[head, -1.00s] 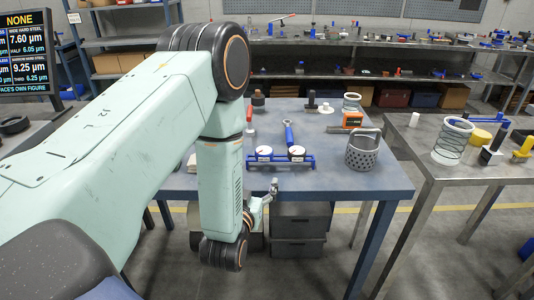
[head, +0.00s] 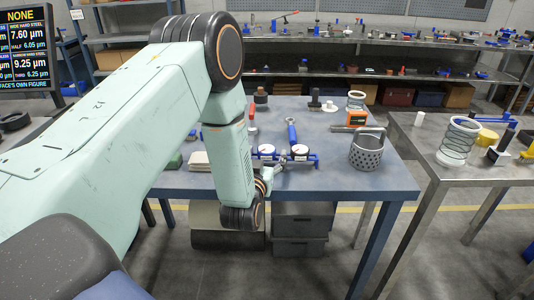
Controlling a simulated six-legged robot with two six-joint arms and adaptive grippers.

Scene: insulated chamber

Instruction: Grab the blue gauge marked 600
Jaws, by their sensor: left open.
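A blue gauge piece with two white round dials (head: 300,150) lies near the front edge of the blue-topped table (head: 360,186). A blue bar runs under the dials; I cannot tell whether this is one gauge or two. The marking 600 is too small to read. My left gripper (head: 279,172) is open, just in front of and below the dials, near the table's front edge. It looks empty and small, and I cannot tell whether it touches the blue bar. My right gripper is out of view.
A blue-handled tool (head: 291,132) stands behind the dials. A perforated metal basket (head: 367,152) is to the right, with an orange box (head: 356,117) behind it. A pale block (head: 200,161) lies left, beside my forearm. A second table (head: 430,150) stands at right.

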